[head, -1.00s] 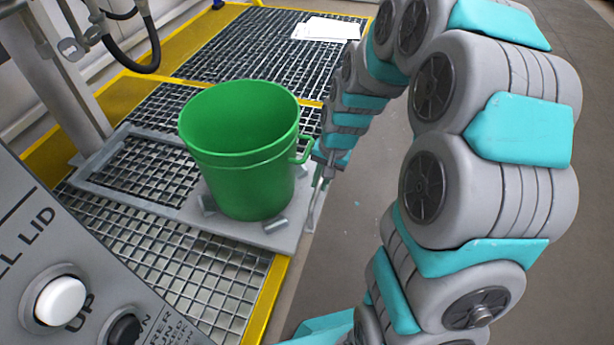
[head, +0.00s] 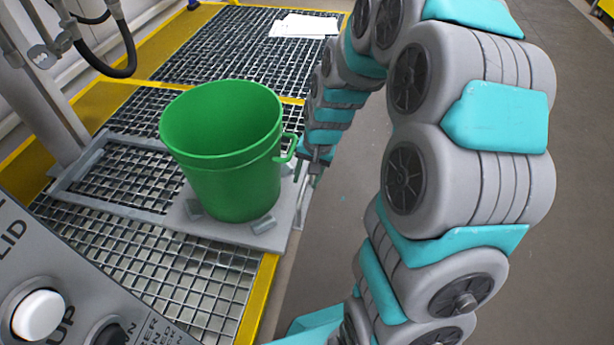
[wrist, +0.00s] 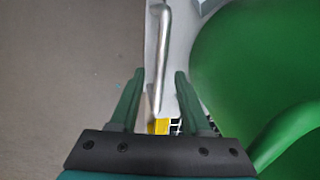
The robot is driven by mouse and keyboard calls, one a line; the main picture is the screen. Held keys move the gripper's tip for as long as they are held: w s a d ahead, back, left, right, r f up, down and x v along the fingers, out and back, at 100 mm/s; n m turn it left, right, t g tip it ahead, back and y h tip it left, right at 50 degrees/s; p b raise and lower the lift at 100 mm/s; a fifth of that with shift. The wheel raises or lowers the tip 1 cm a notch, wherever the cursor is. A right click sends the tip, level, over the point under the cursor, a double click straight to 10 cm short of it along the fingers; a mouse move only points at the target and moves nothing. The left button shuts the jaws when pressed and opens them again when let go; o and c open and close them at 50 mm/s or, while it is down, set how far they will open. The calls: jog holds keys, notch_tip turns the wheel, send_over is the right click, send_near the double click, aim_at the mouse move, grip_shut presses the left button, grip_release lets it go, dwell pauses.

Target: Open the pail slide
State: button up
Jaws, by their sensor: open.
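The pail slide (head: 240,232) is a flat grey plate with an open rectangular frame, lying on the metal grating. A green pail (head: 225,160) stands upright on its plate. A thin metal handle (head: 303,203) is at the plate's right edge. In the wrist view the handle (wrist: 162,50) is a silvery bar lying lengthwise, in line with the gap between my fingers. My gripper (head: 312,174) is at the plate's right edge, beside the pail. In the wrist view my gripper (wrist: 159,73) is open, with one finger on each side of the bar.
A grey control panel (head: 85,290) with a white button (head: 38,314) is at lower left. White papers (head: 303,25) lie on the far grating. A grey post (head: 45,110) and black hose are at upper left. Clear floor (head: 330,240) lies right of the yellow platform edge.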

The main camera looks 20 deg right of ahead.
notch_tip(320, 180, up, 8)
jog(key=d, duration=0.1)
jog(key=shift+s+d+f+p, duration=0.15)
jog(key=shift+s+f+p, duration=0.05)
jog(key=shift+s+p, duration=0.2)
jog(key=s+a+r+n+g+p, duration=0.1)
jog(key=s+r+n+p, duration=0.1)
jog(key=s+r, duration=0.3)
jog(key=s+a+r+n+g+h+p, duration=0.1)
jog(key=s+r+p, duration=0.3)
jog(key=s, duration=0.9)
jog(key=s+a+r+n+g+p, duration=0.1)
jog(key=s+r+n+p, duration=0.1)
jog(key=s+r, duration=0.3)
jog(key=s+n, duration=0.1)
jog(key=s, duration=0.3)
jog(key=shift+s+r+h+p, duration=0.3)
jog(key=shift+r+h+p, duration=0.1)
